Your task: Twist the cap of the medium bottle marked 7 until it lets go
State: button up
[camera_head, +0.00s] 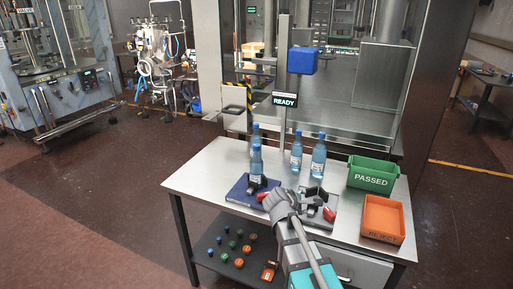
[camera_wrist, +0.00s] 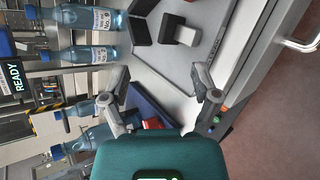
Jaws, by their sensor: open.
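Several clear blue bottles with blue caps stand upright on the steel table. One bottle (camera_head: 256,166) is at the dark blue board (camera_head: 238,195), one stands behind it (camera_head: 255,135), and two more, a slimmer one (camera_head: 296,152) and another (camera_head: 318,157), stand to the right. In the wrist view two labelled bottles, an upper one (camera_wrist: 95,17) and a lower one (camera_wrist: 90,55), lie sideways in the picture. I cannot read which is marked 7. My gripper (camera_head: 283,197) is open and empty over the table's front; its spread fingers show in the wrist view (camera_wrist: 157,92).
A grey board (camera_head: 320,221) with a black clamp block is right of my gripper. A green PASSED bin (camera_head: 372,182) and an orange REJECT bin (camera_head: 382,236) stand at the table's right. A blue box on a post (camera_head: 302,60) rises behind the bottles. Several loose caps lie on the lower shelf.

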jog(key=w+a+r+n+t, duration=0.5)
jog(key=w+a+n, duration=0.1)
jog(key=a+n, duration=0.25)
jog(key=n+t+y, duration=0.4)
jog(key=n, duration=0.6)
send_near(256, 147)
jog(key=s+a, duration=0.1)
jog(key=s, duration=0.1)
jog(key=shift+m, duration=0.25)
jog(key=w+d, duration=0.1)
jog(key=w, duration=0.8)
jog(key=w+d, duration=0.1)
jog(key=w, duration=0.3)
jog(key=shift+w+d, duration=0.2)
jog(key=shift+d, duration=0.2)
grip_shut()
